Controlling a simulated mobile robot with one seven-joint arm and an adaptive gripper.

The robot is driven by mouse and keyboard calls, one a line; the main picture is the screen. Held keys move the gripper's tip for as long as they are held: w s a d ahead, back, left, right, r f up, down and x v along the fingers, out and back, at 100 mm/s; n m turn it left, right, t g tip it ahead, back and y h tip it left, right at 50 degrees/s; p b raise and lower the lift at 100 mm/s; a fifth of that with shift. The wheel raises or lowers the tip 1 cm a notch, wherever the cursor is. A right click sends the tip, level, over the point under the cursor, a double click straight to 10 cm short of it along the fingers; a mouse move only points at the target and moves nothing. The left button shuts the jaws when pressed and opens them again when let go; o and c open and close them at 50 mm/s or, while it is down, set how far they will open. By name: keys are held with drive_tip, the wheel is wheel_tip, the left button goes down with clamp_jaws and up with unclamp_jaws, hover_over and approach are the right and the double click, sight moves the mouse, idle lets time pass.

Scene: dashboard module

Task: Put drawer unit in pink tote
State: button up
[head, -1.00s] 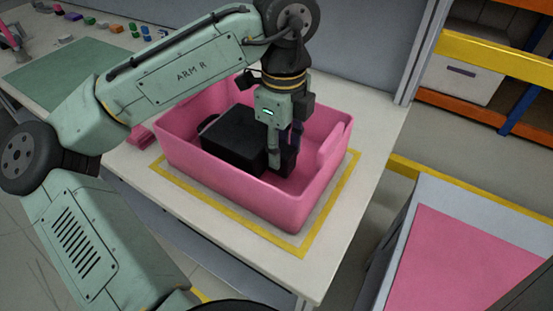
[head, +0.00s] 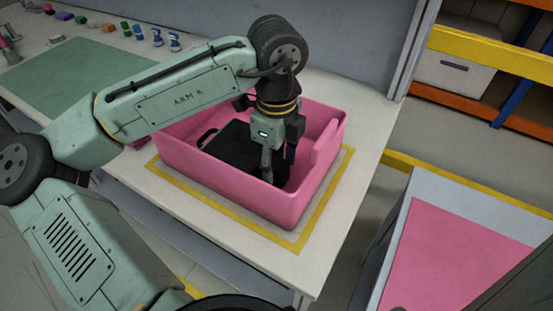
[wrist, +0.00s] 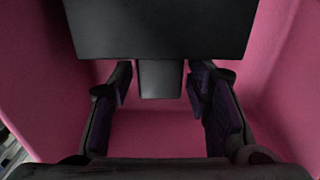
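The drawer unit (head: 231,144) is a black box inside the pink tote (head: 222,188), with its lower part hidden by the tote's near wall. Whether it rests on the tote floor cannot be seen. In the wrist view the drawer unit (wrist: 160,28) shows a dark tab (wrist: 160,79) sticking out from its edge. My gripper (head: 277,178) points down inside the tote at the unit's right end. In the wrist view my gripper (wrist: 160,88) has one finger on each side of the tab, with a narrow gap showing on both sides.
The tote stands within a yellow-taped square (head: 299,239) on a pale bench. A green mat (head: 88,78) and several small coloured items lie at the back left. A grey wall panel (head: 350,45) rises behind. A separate pink-topped surface (head: 455,255) is at the right.

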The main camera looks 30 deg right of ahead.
drive_tip(key=shift+o, duration=0.6)
drive_tip(key=shift+r, duration=0.15)
wheel_tip(320, 180, up, 12)
drive_tip(key=b, duration=0.1)
